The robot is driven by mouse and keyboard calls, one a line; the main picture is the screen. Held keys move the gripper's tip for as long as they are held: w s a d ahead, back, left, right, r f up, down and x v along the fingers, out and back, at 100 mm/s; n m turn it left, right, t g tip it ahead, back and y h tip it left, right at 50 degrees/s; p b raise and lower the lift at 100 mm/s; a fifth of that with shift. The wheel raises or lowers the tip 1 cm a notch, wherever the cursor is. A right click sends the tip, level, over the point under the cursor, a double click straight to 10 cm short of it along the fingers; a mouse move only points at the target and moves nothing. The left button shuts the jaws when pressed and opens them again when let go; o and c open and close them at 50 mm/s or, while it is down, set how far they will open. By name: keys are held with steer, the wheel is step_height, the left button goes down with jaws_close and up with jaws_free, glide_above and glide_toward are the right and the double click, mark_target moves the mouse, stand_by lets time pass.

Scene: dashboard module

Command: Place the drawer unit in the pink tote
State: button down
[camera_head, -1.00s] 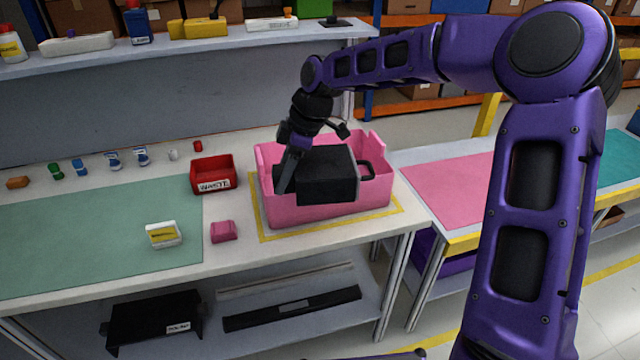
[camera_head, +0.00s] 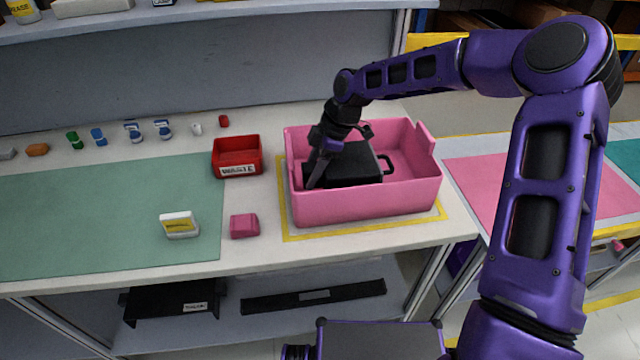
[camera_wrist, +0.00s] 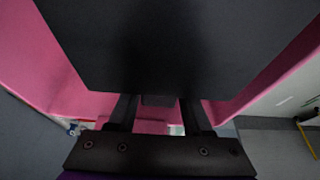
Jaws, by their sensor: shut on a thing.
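The drawer unit (camera_head: 350,165) is a black box with a loop handle on its right side. It is inside the pink tote (camera_head: 370,203), low between the walls and toward the left end. Whether it touches the floor of the tote is hidden. My gripper (camera_head: 314,182) reaches down into the left part of the tote and is shut on the drawer unit. In the wrist view the drawer unit (camera_wrist: 170,45) fills the upper middle, with pink tote walls (camera_wrist: 17,60) on both sides.
A red waste bin (camera_head: 237,157) stands left of the tote. A pink block (camera_head: 244,226) and a white box with a yellow label (camera_head: 179,225) lie in front of it. Several small items line the back. The green mat (camera_head: 100,215) is mostly clear.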

mark_target(332, 160)
steer(key=shift+f, duration=2.35)
steer(key=shift+f, duration=0.15)
steer(key=shift+c, duration=1.6)
jaws_free()
steer(key=v, duration=1.2)
steer(key=shift+w, duration=0.1)
